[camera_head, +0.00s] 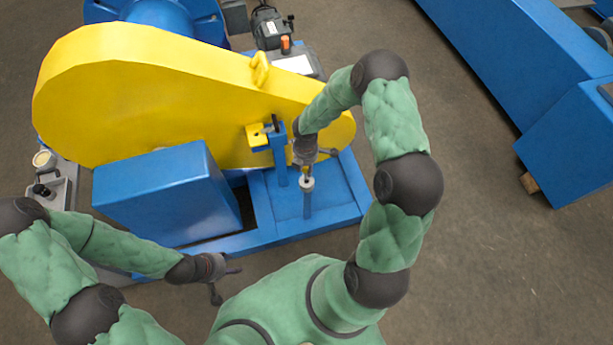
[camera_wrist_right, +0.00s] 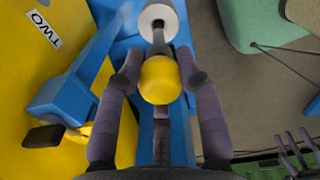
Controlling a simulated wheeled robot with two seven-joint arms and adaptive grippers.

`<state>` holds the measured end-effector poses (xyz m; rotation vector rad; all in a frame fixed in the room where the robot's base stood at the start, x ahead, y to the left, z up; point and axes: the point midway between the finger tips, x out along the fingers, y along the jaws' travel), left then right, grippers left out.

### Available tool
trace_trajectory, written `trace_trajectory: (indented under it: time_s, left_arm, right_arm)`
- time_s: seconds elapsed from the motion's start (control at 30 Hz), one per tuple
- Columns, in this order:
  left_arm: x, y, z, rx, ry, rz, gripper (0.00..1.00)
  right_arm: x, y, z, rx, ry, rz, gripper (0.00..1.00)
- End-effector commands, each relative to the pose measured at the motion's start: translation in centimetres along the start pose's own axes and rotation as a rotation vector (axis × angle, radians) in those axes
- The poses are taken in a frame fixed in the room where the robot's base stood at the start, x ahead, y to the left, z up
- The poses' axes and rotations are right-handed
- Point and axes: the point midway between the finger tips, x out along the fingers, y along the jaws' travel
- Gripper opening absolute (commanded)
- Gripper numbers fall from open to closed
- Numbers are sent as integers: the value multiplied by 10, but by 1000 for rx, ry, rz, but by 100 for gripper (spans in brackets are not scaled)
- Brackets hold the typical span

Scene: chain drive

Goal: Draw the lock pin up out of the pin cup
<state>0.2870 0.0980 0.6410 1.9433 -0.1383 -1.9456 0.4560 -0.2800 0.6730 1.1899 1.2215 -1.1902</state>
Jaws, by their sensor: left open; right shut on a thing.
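The lock pin has a round yellow knob (camera_wrist_right: 160,82) and a thin grey shank, seen in the right wrist view. The pin cup (camera_wrist_right: 158,17) is a pale ring at the top of that view, and the shank runs to its dark hole. In the head view the cup (camera_head: 307,185) tops a blue post. My right gripper (camera_head: 306,168) is just above the cup, its fingers shut on the knob from both sides. How deep the shank sits in the cup cannot be told. My left gripper (camera_head: 224,280) is open and empty, low and left of the post.
A large yellow chain guard (camera_head: 150,85) stands behind the post, with a blue bracket (camera_head: 278,150) close to the left of my right gripper. A blue box (camera_head: 160,190) stands further left on the blue base frame (camera_head: 285,232).

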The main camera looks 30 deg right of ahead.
Motion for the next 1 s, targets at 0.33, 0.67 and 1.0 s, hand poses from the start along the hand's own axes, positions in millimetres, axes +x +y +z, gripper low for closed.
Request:
trace_trajectory:
  time_s: [0.33, 0.67, 1.0]
  left_arm:
    - [-13, 5, 0, 0, 0, 0, 50]
    - [-24, 9, 1, 0, 0, 0, 50]
    - [-29, 10, 1, 0, 0, 0, 50]
  right_arm:
    - [-17, 0, 0, 0, 0, 1, 0]
    - [-31, 0, 0, 0, 0, 1, 0]
    - [-37, 0, 0, 0, 0, 0, 0]
